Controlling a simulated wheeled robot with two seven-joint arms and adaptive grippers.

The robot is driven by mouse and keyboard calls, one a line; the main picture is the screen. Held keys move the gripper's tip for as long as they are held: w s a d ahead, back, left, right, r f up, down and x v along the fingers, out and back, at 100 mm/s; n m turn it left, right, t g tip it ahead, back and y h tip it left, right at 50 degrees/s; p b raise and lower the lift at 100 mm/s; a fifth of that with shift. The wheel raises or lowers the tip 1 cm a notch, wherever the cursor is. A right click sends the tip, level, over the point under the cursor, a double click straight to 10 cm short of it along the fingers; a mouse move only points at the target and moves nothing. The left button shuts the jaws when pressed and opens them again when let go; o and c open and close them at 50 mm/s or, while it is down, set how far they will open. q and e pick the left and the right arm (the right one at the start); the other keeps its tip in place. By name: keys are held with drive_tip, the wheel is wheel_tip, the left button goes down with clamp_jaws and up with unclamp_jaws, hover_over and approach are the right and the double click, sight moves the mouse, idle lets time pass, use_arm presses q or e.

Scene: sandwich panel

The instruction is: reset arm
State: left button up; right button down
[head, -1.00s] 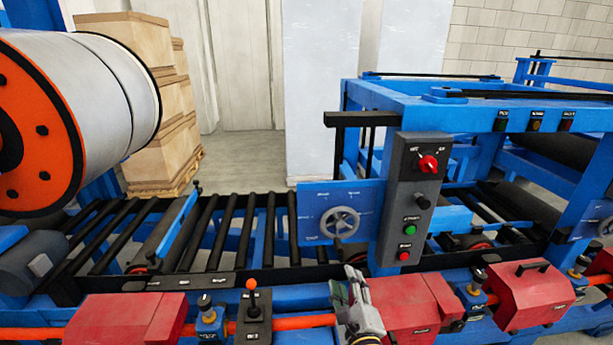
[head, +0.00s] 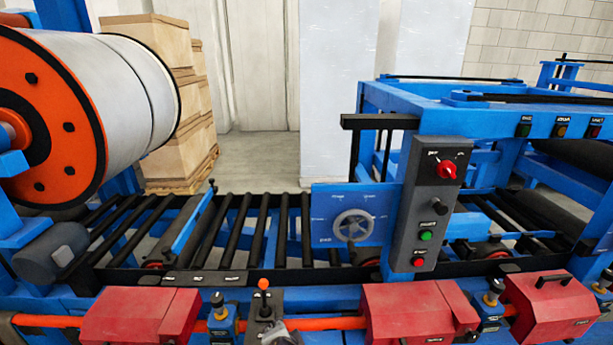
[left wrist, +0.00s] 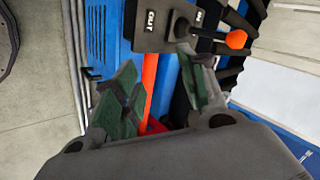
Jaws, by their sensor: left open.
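My left gripper (head: 281,335) shows only in part at the bottom edge of the head view, just below the black lever box. In the left wrist view its green-padded fingers (left wrist: 160,88) are spread apart with nothing held between them. The black lever box (head: 262,308) has an upright lever with an orange knob (head: 263,284). In the left wrist view the orange knob (left wrist: 236,39) lies just beyond the right finger, and I cannot tell whether they touch. My right gripper is in neither view.
A blue machine frame with black rollers (head: 240,235) runs across the view. A large orange-ended roll (head: 60,120) stands left, with stacked boxes (head: 165,75) behind.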

use_arm(q)
drive_tip(key=s+a+f+n+g+h, duration=0.1)
drive_tip(key=s+a+f+n+g, duration=0.1)
drive_tip(key=s+a+n, duration=0.45)
drive_tip(key=s+a+f+n+g+h, duration=0.1)
drive_tip(key=s+a+f+n+g, duration=0.15)
drive_tip(key=s+a, duration=0.55)
wheel_tip(320, 180, down, 33)
drive_tip(key=s+g+b, duration=0.1)
drive_tip(key=s+g, duration=0.1)
drive_tip(key=s+a+f, duration=0.2)
drive_tip(key=s+f, duration=0.8)
drive_tip(key=s, duration=0.1)
drive_tip(key=s+a+f, duration=0.3)
drive_tip(key=s+f, duration=0.8)
drive_tip(key=shift+g+b, duration=0.35)
drive_tip(key=shift+b, duration=0.05)
